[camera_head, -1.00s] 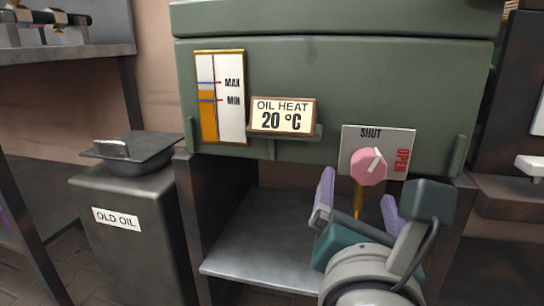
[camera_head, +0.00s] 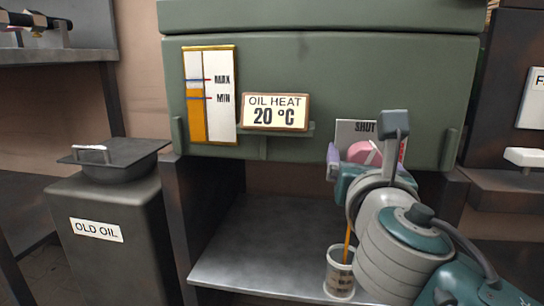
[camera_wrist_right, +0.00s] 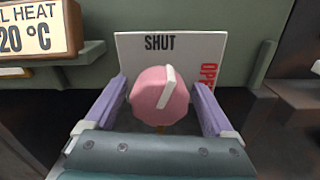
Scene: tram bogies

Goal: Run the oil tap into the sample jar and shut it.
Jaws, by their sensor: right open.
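The oil tap's pink knob (camera_wrist_right: 158,96) sits in front of a plate (camera_wrist_right: 135,50) marked SHUT and OPEN; its white pointer tilts right of upright, between the two words. My right gripper (camera_wrist_right: 160,105) is open with its purple fingers on either side of the knob; I cannot tell whether they touch it. In the head view, the right gripper hides much of the knob (camera_head: 362,152). An orange-brown stream of oil (camera_head: 347,243) runs down into the sample jar (camera_head: 340,274), which stands on the shelf, partly behind my right arm. My left gripper is not in view.
The green tank (camera_head: 320,80) carries a level gauge (camera_head: 209,95) with oil near MIN and an OIL HEAT 20 °C sign (camera_head: 275,111). A lidded OLD OIL bin (camera_head: 110,215) stands at left. The shelf (camera_head: 240,250) is clear left of the jar.

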